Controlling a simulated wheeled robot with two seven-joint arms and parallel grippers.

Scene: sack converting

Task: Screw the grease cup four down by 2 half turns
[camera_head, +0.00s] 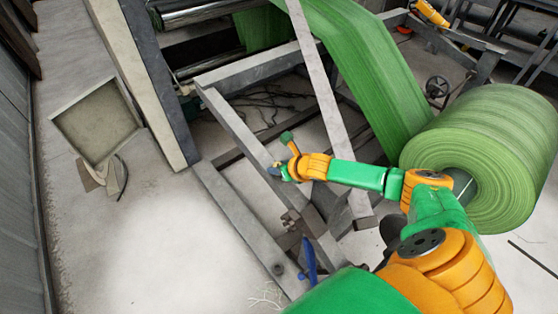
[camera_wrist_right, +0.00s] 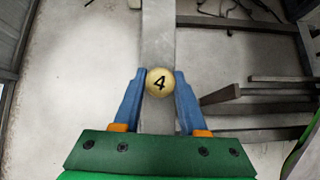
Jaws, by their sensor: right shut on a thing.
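Grease cup four is a small round cream cap (camera_wrist_right: 160,82) with a black "4", seen from above in the right wrist view. It sits on a grey steel beam (camera_wrist_right: 158,30). My right gripper (camera_wrist_right: 159,80) is shut on the cup, with one blue finger on each side of it. In the head view my right gripper (camera_head: 277,171) is small, over the frame's long grey beam (camera_head: 236,124); the cup is too small to make out there. My left gripper is not in view.
A large green roll (camera_head: 485,150) stands at the right, with a green web (camera_head: 370,75) running up from it. A grey bar (camera_head: 325,100) slants across the frame near my right arm. A blue handle-like piece (camera_head: 309,260) is on the lower frame.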

